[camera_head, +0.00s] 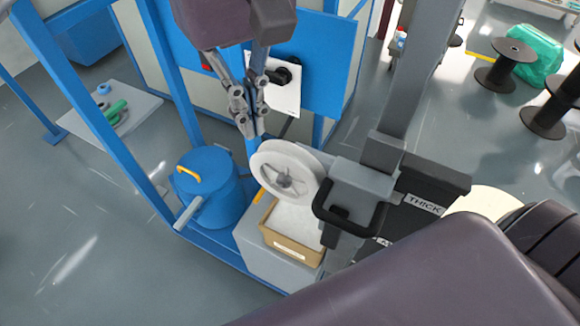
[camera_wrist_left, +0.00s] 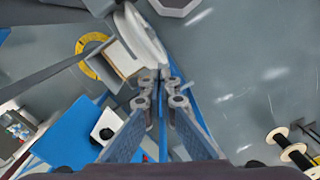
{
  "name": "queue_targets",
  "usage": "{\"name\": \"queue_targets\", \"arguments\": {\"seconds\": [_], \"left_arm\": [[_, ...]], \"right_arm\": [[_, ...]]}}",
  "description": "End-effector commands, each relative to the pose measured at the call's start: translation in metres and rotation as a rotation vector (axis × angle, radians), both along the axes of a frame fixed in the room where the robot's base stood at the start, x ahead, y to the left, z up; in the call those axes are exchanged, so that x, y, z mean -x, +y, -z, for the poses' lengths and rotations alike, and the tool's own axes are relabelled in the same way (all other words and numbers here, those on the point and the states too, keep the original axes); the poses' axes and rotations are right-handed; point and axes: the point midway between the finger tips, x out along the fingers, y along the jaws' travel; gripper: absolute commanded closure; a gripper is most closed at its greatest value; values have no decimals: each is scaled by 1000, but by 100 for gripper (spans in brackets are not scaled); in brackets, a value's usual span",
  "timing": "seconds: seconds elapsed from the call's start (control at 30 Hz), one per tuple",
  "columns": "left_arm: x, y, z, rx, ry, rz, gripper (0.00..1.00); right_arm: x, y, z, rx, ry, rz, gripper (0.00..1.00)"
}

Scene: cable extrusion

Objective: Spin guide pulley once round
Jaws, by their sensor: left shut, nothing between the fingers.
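The guide pulley (camera_head: 298,163) is a white wheel with spokes and a grey hub, mounted upright above a cardboard box in the head view. It also shows edge-on in the left wrist view (camera_wrist_left: 143,34), just beyond the fingertips. My left gripper (camera_head: 249,132) hangs over the upper left of the pulley rim, fingers together and empty. In the left wrist view its fingertips (camera_wrist_left: 162,74) meet close to the rim. I cannot tell whether they touch it. My right gripper is out of view; only part of that arm shows at the lower right.
A cardboard box (camera_head: 291,251) stands under the pulley. A grey block with a black handle (camera_head: 348,213) and a dark part marked THICK (camera_head: 420,203) are close on its right. A blue drum (camera_head: 210,190) and blue frame posts (camera_head: 172,75) stand on the left.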

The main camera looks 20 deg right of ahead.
Motion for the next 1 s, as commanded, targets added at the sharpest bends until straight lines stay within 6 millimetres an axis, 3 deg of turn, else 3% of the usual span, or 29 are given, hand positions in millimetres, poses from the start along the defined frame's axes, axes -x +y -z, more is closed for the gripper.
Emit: {"name": "queue_targets", "arguments": {"seconds": [0.2, 1.0], "left_arm": [[13, -10, 0, 1, 0, -1, 100], [13, -10, 11, 1, 0, -2, 100]], "right_arm": [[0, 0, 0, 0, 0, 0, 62], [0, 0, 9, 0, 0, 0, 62]]}}
